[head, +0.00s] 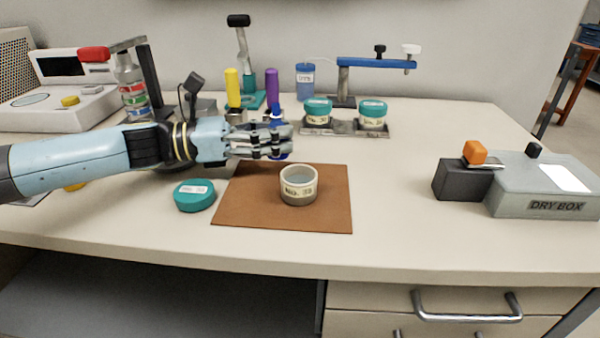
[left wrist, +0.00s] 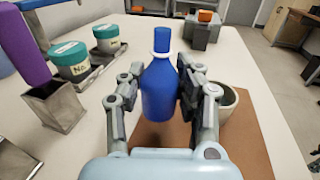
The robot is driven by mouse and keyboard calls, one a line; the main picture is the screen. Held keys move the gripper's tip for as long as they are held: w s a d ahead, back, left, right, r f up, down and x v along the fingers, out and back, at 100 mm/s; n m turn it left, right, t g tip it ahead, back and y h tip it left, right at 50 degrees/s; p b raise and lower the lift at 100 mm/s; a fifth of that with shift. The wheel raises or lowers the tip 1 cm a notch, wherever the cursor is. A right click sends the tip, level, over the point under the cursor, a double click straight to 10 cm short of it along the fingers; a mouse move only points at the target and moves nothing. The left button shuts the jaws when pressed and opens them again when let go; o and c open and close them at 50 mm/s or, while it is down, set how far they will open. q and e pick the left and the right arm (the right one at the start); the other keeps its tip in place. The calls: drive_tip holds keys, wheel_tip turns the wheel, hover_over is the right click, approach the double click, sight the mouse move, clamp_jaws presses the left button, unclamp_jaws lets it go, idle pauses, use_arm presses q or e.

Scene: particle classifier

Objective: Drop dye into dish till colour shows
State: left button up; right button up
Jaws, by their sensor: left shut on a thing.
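My left gripper (head: 282,142) is shut on a blue dropper bottle (left wrist: 158,88), which stands upright between its fingers in the left wrist view. In the head view the fingers hide most of the bottle. A small open dish (head: 298,195) with a cream label marked "No." sits on the brown mat (head: 245,212). The gripper and bottle are behind the dish and a little to its left, apart from it. In the left wrist view the dish (left wrist: 228,106) is partly hidden by the right finger. A teal lid (head: 194,195) lies at the mat's left edge. My right gripper is not in view.
Two teal-lidded jars (head: 373,115) stand in a metal tray (head: 345,129) behind the mat. A bottle marked "DYE" (head: 305,80) and yellow and purple tools (head: 272,88) stand further back. A grey dry box (head: 550,188) is at the right. The table between mat and dry box is clear.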

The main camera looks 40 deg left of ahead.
use_arm(q)
drive_tip(key=shift+s+d+r+m+p, duration=0.1)
drive_tip(key=shift+d+r+m+p, duration=0.1)
drive_tip(key=shift+r+m+p, duration=0.25)
drive_tip(key=shift+s+d+r+m+p, duration=0.1)
drive_tip(key=shift+d+r+m+p, duration=0.1)
drive_tip(key=shift+r+m+p, duration=0.25)
drive_tip(key=shift+s+d+m+g+y, duration=0.2)
drive_tip(key=shift+d+m+g+y, duration=0.15)
drive_tip(key=shift+m, duration=0.45)
drive_tip(key=shift+s+d+m+y, duration=0.25)
drive_tip(key=shift+d+m, duration=0.2)
drive_tip(key=shift+m, duration=0.35)
drive_tip(key=shift+s+d+r+m+y, duration=0.1)
drive_tip(key=shift+d+r+m+y, duration=0.15)
drive_tip(key=shift+m, duration=0.35)
drive_tip(key=shift+s+d+r+m+y, duration=0.1)
drive_tip(key=shift+d+r+m+y, duration=0.1)
drive_tip(key=shift+m+y, duration=0.3)
drive_tip(key=shift+m, duration=0.3)
drive_tip(key=shift+a+m+b, duration=0.1)
drive_tip(key=shift+m+b, duration=0.2)
